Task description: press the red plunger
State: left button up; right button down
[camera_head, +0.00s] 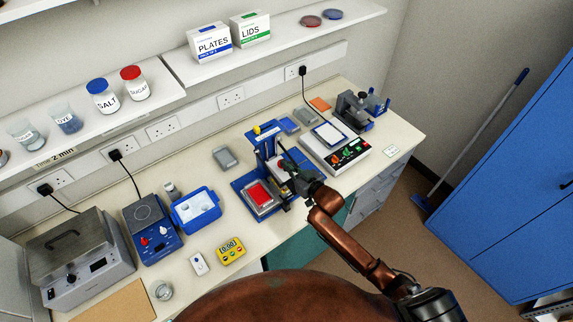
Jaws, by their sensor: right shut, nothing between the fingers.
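My left gripper is out of view.
A balance (334,148) stands right of the stand. A blue ice box (196,207), yellow timer (231,250) and blue hotplate (152,229) stand to the left. A grey lidded machine (80,262) is far left. The shelf (190,80) overhangs the back.

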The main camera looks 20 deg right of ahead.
jog(key=shift+s+f+b, duration=0.1)
jog(key=shift+f+b, duration=0.45)
jog(key=shift+f, duration=0.75)
jog(key=shift+r+p, duration=0.4)
jog(key=shift+p, duration=0.1)
notch_tip(320, 180, up, 4)
jog(key=p, duration=0.3)
jog(key=shift+f, duration=0.2)
jog(key=b+v, duration=0.2)
jog(key=v, duration=0.8)
